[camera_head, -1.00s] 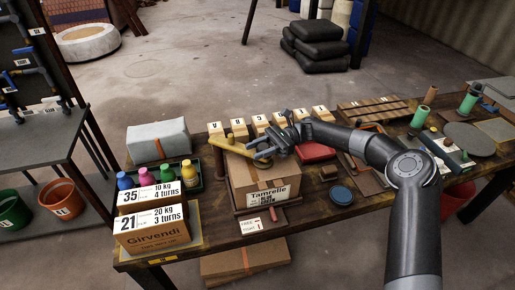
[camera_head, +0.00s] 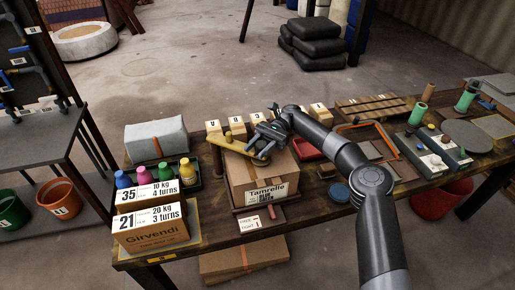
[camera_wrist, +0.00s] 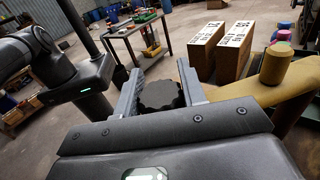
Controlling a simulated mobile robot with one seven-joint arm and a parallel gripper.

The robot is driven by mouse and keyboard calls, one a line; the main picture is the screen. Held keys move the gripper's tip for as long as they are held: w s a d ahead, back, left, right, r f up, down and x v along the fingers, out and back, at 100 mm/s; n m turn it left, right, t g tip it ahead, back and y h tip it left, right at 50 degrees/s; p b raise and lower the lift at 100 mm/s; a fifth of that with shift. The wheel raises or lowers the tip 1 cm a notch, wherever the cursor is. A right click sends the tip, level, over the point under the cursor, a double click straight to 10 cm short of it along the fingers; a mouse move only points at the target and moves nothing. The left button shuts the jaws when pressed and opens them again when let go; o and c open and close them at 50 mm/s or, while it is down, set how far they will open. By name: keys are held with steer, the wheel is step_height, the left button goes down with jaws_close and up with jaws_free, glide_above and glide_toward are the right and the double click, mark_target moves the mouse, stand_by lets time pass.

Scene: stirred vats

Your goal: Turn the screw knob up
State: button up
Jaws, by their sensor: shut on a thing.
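The screw knob (camera_wrist: 160,94) is black with a scalloped rim. In the wrist view it sits between the two fingers of my gripper (camera_wrist: 160,88), which is shut on it. In the head view my gripper (camera_head: 262,143) is over the free end of a yellow clamp arm (camera_head: 243,148) and hides the knob. The clamp arm reaches from a post at the left over a cardboard box (camera_head: 240,181) labelled Tamrelle. The yellow arm also shows at the right of the wrist view (camera_wrist: 303,82). The knob's screw is hidden.
Two labelled boxes, marked 35 (camera_head: 149,197) and 21 (camera_head: 156,236), stand at the table's left front, with coloured bottles (camera_head: 165,173) behind. A FREE/TIGHT card (camera_head: 250,224) lies before the box. Lettered blocks (camera_head: 237,125) stand behind it. Trays and cylinders fill the right side.

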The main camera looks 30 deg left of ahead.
stand_by(0.4)
steer(key=o, duration=1)
steer(key=shift+m+y, duration=0.6)
steer(key=shift+y, duration=0.2)
